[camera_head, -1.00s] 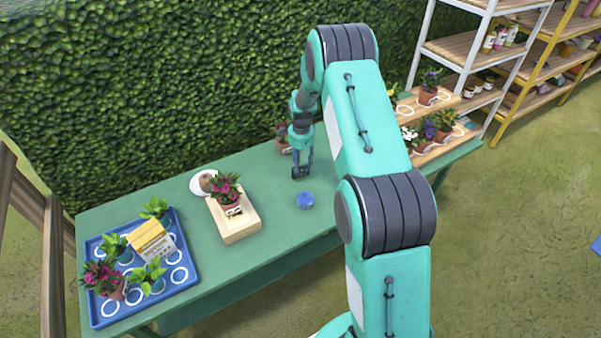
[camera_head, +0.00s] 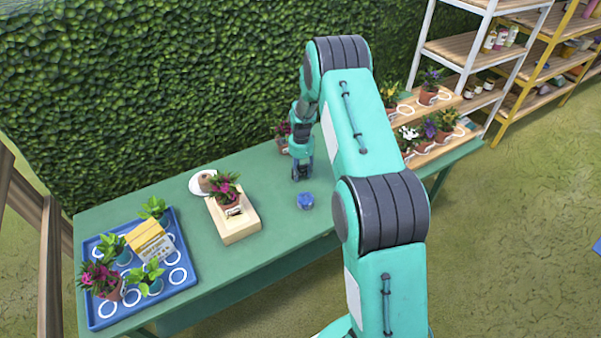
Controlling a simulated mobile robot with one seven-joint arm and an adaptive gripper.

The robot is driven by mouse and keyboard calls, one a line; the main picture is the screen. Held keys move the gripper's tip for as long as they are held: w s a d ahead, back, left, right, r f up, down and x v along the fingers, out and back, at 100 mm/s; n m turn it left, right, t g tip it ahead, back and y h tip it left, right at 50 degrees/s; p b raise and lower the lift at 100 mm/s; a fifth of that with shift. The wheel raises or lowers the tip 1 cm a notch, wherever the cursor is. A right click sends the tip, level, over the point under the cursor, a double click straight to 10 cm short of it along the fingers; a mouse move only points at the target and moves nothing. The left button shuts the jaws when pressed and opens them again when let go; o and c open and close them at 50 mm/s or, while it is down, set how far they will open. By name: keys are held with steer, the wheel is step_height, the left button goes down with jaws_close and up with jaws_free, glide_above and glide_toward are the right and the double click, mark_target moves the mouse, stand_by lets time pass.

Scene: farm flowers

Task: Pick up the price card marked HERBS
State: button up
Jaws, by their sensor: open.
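No lettering is readable, so I cannot tell which card is marked HERBS. A small pale card (camera_head: 234,211) shows at the front of the potted magenta flower (camera_head: 226,188) on the wooden block (camera_head: 241,231). A larger yellow and white card or packet (camera_head: 149,241) with fine print stands tilted among the pots in the blue tray (camera_head: 190,272). My gripper (camera_head: 301,178) is open, pointing down over the green table to the right of the wooden block, apart from both cards. Its fingertips are small and partly dark here.
A small blue item (camera_head: 305,201) lies on the green table (camera_head: 268,262) just in front of my gripper. A potted flower (camera_head: 283,131) stands behind my gripper. A wooden tiered stand (camera_head: 432,143) with pots is at right.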

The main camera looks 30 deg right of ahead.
mark_target(301, 167)
jaws_close()
stand_by(0.3)
steer(key=shift+r+p, duration=0.95)
steer(key=shift+r, duration=4.05)
